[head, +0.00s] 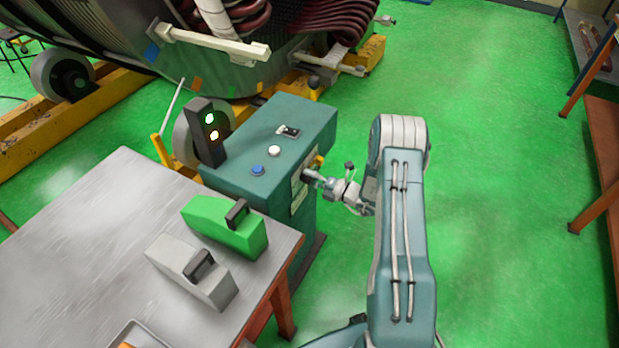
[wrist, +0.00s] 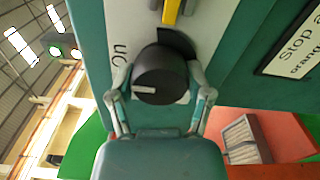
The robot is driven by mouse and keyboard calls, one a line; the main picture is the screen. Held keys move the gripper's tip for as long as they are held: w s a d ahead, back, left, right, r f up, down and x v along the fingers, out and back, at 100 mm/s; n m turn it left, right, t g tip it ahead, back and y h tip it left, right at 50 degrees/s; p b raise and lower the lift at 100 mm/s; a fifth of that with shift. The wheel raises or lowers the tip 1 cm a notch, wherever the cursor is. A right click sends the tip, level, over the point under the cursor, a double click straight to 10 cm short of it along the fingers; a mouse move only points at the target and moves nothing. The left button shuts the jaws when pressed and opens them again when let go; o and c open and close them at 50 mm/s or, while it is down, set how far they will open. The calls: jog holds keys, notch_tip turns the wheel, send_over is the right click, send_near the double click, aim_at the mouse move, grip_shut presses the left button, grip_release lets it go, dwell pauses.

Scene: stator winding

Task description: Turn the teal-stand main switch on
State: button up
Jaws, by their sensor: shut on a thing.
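The teal stand (head: 262,185) stands beside the table in the head view. Its main switch, a round black knob (wrist: 160,72) on a white plate, is in the middle of the wrist view. A short white mark on the knob points left in that view. The printed word "On" is on the plate, up and left of the knob. My gripper (head: 316,178) is at the stand's right side face. In the wrist view my gripper (wrist: 160,88) has one finger on each side of the knob and is shut on it.
A yellow piece (wrist: 172,10) is just above the knob. The stand's top has a two-lamp signal (head: 208,132) with both lamps lit, and blue and white buttons. A metal table (head: 90,215) with a green box (head: 222,226) and grey box (head: 190,268) is left.

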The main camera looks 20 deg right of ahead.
jog(key=o, duration=1.1)
jog(key=shift+d+f, duration=0.15)
jog(key=shift+o, duration=0.2)
jog(key=v, duration=1.2)
jog(key=s+a+r+n+g+h, duration=0.1)
jog(key=s+a+r+n+g, duration=0.4)
jog(key=a+r+n, duration=0.45)
jog(key=s+a+r+n+g, duration=0.3)
jog(key=a+r+n+g, duration=0.4)
jog(key=r+n, duration=0.5)
jog(key=s+r+n+t+h, duration=0.2)
jog(key=s+r+n+h, duration=0.3)
jog(key=s+n, duration=0.3)
jog(key=s+r+n+t+h, duration=0.2)
jog(key=s+r+n+h, duration=0.3)
jog(key=n, duration=0.9)
jog(key=s+a+r, duration=0.1)
jog(key=s, duration=0.2)
jog(key=shift+r+h, duration=0.15)
jog(key=shift+h, duration=0.25)
